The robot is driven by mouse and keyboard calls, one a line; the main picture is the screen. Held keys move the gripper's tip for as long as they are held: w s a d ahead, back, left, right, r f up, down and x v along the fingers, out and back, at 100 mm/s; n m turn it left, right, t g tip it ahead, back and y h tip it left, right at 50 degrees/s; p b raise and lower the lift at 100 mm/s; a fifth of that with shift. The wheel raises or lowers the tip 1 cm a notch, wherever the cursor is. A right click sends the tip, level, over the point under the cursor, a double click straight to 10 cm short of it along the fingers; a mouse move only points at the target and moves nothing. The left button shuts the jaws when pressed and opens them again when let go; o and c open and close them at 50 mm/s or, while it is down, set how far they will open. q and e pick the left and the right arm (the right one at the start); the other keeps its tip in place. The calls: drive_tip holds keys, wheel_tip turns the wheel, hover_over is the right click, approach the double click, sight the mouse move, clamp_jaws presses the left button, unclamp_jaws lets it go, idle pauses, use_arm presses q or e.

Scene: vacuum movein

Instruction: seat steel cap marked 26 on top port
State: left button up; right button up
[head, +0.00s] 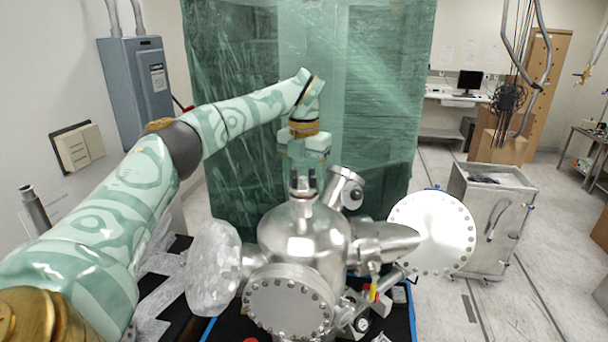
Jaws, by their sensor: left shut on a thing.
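The steel vacuum chamber (302,232) stands in the centre, with its narrow top port (303,200) pointing up. My left gripper (303,187) reaches in from the left and points straight down over this port. Its fingers are shut on a small steel piece right at the port's mouth, mostly hidden between the fingers. No number 26 can be read on it. I cannot tell whether the piece touches the port or hangs just above it. My right gripper is not in view.
A large round flange (432,233) sits on the chamber's right, a foil-wrapped one (213,268) on its left, and an angled port (346,188) beside the top port. A green plastic-wrapped crate (385,130) stands behind. A metal cart (492,215) is at right, with open floor around it.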

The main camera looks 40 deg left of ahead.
use_arm(q)
drive_tip(key=shift+f, duration=0.3)
idle(0.5)
drive_tip(key=o, duration=1.1)
wheel_tip(320, 180, up, 16)
drive_tip(key=shift+r, duration=0.2)
drive_tip(key=shift+f, duration=0.1)
